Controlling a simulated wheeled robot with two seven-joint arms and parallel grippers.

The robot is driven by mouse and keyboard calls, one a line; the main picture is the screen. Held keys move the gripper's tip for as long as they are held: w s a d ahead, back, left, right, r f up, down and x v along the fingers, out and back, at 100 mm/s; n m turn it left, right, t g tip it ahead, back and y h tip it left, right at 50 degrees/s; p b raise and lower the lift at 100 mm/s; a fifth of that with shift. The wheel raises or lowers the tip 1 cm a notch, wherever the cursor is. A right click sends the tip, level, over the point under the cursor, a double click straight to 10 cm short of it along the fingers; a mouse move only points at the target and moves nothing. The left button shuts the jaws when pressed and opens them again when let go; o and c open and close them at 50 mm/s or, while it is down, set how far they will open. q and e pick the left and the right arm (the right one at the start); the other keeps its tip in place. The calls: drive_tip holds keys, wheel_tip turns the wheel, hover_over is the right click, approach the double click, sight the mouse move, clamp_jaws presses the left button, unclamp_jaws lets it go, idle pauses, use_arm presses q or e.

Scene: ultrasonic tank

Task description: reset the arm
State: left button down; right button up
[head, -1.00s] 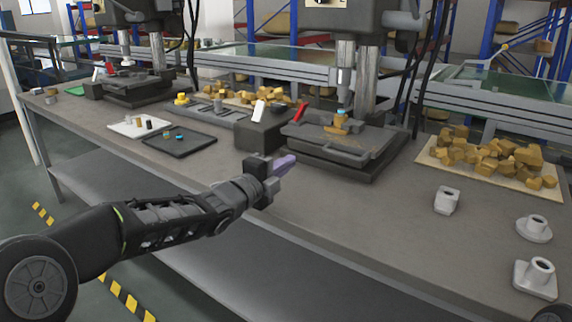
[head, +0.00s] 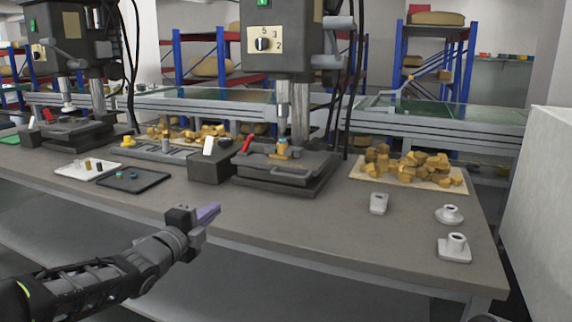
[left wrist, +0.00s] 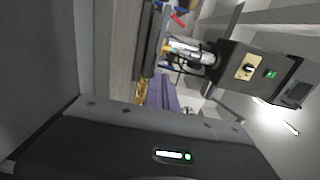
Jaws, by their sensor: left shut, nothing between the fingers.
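My left gripper (head: 207,215) is shut and empty, with its purple fingers pressed together. In the head view it hangs at the near edge of the grey worktable (head: 330,215), in front of the middle drill press base (head: 285,172). In the left wrist view the purple fingers (left wrist: 162,93) point toward the press, which appears turned sideways.
Grey fittings (head: 378,203), (head: 449,214) and (head: 455,248) stand at the table's right. Yellow-brown blocks lie on a board (head: 360,182) behind them. A white tray (head: 65,171) and black tray (head: 150,183) lie left. A pale box-like wall (head: 545,200) stands beyond the right end.

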use_arm(q)
drive_tip(key=s+d+f+n+g+y, duration=0.15)
drive_tip(key=s+f+n+g, duration=0.35)
drive_tip(key=f, duration=0.7)
drive_tip(key=s+d+f+n, duration=0.2)
drive_tip(key=s+f+n, duration=0.2)
drive_tip(key=f+n, duration=0.6)
drive_tip(key=s+d+f+n+g+y, duration=0.1)
drive_tip(key=s+f+n+g, duration=0.25)
drive_tip(key=f, duration=1.05)
drive_tip(key=s+d+f+n+g, duration=0.2)
drive_tip(key=s+f, duration=0.4)
drive_tip(key=s, duration=0.4)
drive_tip(key=s+d+f+n+g, duration=0.25)
drive_tip(key=s+f, duration=0.35)
drive_tip(key=s, duration=0.4)
drive_tip(key=s+d+f+n+g, duration=0.1)
drive_tip(key=s+f+g, duration=0.2)
drive_tip(key=s+f, duration=0.5)
wheel_tip(320, 180, up, 23)
drive_tip(key=s+p, duration=0.2)
drive_tip(key=p, duration=1.9)
drive_tip(key=shift+f, duration=0.2)
drive_tip(key=shift+d, duration=0.1)
